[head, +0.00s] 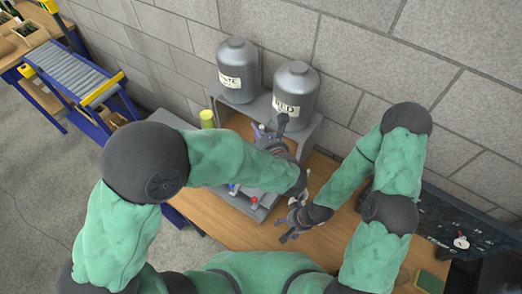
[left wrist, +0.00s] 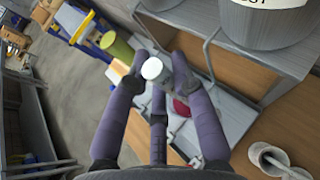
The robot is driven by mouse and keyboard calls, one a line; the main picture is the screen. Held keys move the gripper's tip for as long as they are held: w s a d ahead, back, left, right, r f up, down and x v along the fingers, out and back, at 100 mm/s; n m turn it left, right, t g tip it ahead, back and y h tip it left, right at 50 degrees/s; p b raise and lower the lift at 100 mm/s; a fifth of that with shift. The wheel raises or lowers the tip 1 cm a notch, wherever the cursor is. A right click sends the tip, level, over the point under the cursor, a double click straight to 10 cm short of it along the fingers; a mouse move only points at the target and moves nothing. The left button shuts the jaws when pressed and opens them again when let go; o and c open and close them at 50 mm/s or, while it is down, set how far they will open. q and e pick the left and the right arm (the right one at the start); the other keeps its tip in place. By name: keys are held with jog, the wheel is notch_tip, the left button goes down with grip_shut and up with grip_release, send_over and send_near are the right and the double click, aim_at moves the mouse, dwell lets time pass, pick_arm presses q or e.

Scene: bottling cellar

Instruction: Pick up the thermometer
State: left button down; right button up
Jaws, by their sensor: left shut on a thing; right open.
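My left gripper (head: 270,131) is over the grey equipment on the bench, in front of the tanks. In the left wrist view its purple fingers (left wrist: 158,78) are closed around a small upright thing with a round white top and a grey body, which I take to be the thermometer (left wrist: 152,69). Its lower part is hidden by the fingers, and I cannot tell whether it touches what lies below. My right gripper (head: 284,231) is open and empty, lower in the picture, over the wooden bench.
Two grey tanks, labelled WHITE (head: 238,70) and RED (head: 296,96), stand on a grey stand against the block wall. A yellow-green cylinder (head: 207,119) stands left of them. A dark board (head: 440,222) is at the right. Bare wooden bench (head: 235,228) shows in front.

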pick_arm(q)
jog(key=shift+r, duration=0.1)
notch_tip(320, 180, up, 28)
jog(key=p, duration=0.3)
pick_arm(e)
notch_tip(320, 180, up, 3)
jog(key=shift+f, duration=0.1)
jog(key=shift+s+a, duration=0.1)
dwell(1.9)
